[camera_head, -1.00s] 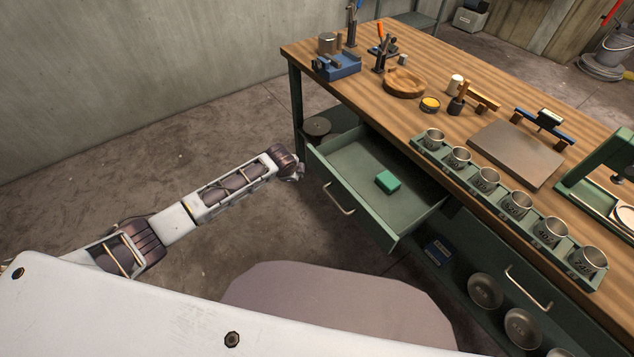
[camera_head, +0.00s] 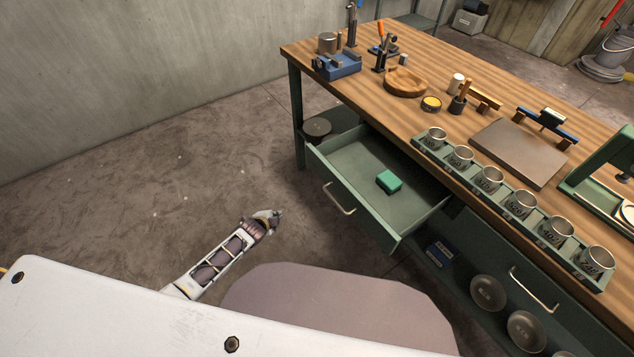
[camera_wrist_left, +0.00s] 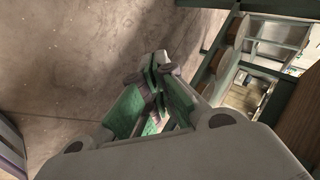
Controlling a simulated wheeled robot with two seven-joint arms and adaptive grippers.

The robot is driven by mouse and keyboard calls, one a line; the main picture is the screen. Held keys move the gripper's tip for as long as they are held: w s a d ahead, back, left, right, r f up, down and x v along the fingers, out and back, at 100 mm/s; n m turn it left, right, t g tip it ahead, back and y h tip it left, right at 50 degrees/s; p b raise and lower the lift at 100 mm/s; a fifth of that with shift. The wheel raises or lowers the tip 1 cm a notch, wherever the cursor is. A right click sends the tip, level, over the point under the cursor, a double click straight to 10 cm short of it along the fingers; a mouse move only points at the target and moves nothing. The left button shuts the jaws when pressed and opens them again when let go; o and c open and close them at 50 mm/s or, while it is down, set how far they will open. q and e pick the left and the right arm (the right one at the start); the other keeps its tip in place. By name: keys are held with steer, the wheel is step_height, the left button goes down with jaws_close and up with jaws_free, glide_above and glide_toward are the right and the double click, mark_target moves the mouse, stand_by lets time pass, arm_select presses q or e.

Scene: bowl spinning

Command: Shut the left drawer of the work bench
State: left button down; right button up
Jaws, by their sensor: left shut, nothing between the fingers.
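The left drawer (camera_head: 322,172) of the work bench (camera_head: 452,70) is pulled out, with a metal handle (camera_head: 339,199) on its green front. A green block (camera_head: 389,181) lies inside it. My left gripper (camera_head: 276,214) is in front of the drawer, to the left of the handle and apart from it. It is shut and empty, and its fingers (camera_wrist_left: 158,80) also show in the left wrist view, with part of the green bench to their right. My right gripper is not in view.
A closed section with a handle (camera_head: 533,290) is at the right. The floor left of the drawer is clear.

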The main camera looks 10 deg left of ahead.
arm_select(q)
steer(key=s+a+r+m+t+h+b, duration=0.3)
steer(key=s+a+m+t, duration=0.1)
steer(key=s+m, duration=0.4)
steer(key=d+r+m+h+b, duration=0.2)
steer(key=d+r+m+h, duration=0.2)
steer(key=r+m, duration=0.6)
steer(key=d+r+m+h+b, duration=0.1)
steer(key=d+r+m+h, duration=0.4)
steer(key=r+m, duration=0.5)
steer(key=shift+w+d+m+b, duration=0.45)
steer(key=shift+d+m, duration=0.55)
steer(key=shift+m, duration=0.2)
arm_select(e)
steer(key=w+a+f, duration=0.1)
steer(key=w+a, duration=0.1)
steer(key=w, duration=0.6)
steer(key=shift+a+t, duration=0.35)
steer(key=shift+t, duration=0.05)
arm_select(q)
steer(key=shift+w+d+f, duration=0.1)
steer(key=shift+w, duration=0.05)
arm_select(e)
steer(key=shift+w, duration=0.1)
